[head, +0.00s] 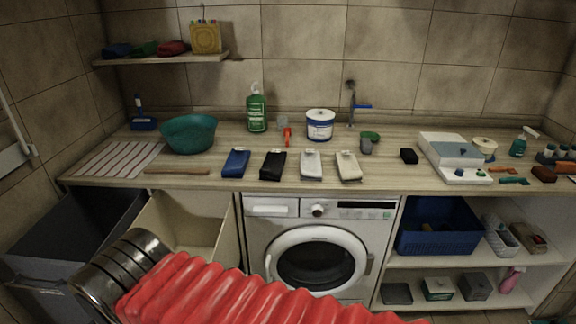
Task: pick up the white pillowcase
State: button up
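A small white folded cloth (311,165), which looks like the white pillowcase, lies flat near the front edge of the counter, above the washing machine. A cream folded cloth (348,166) lies just to its right, with a narrow gap between them. A black folded cloth (273,165) and a blue one (236,163) lie to its left in the same row. My arm, with a red ribbed sleeve and a metal end, crosses the bottom of the head view, well below the counter top. My gripper's fingers do not show.
The wooden counter (205,182) has a teal bowl (189,133), a green bottle (257,112), a white tub (320,125) and a tap (351,106) behind the cloths. A wooden stick (177,171) lies left. Below are a washing machine (380,235), open bins and a blue basket (437,232).

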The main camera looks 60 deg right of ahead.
aim_at(311, 169)
jog(key=u, duration=1.7)
jog(key=k, duration=2.75)
jog(key=z, duration=0.35)
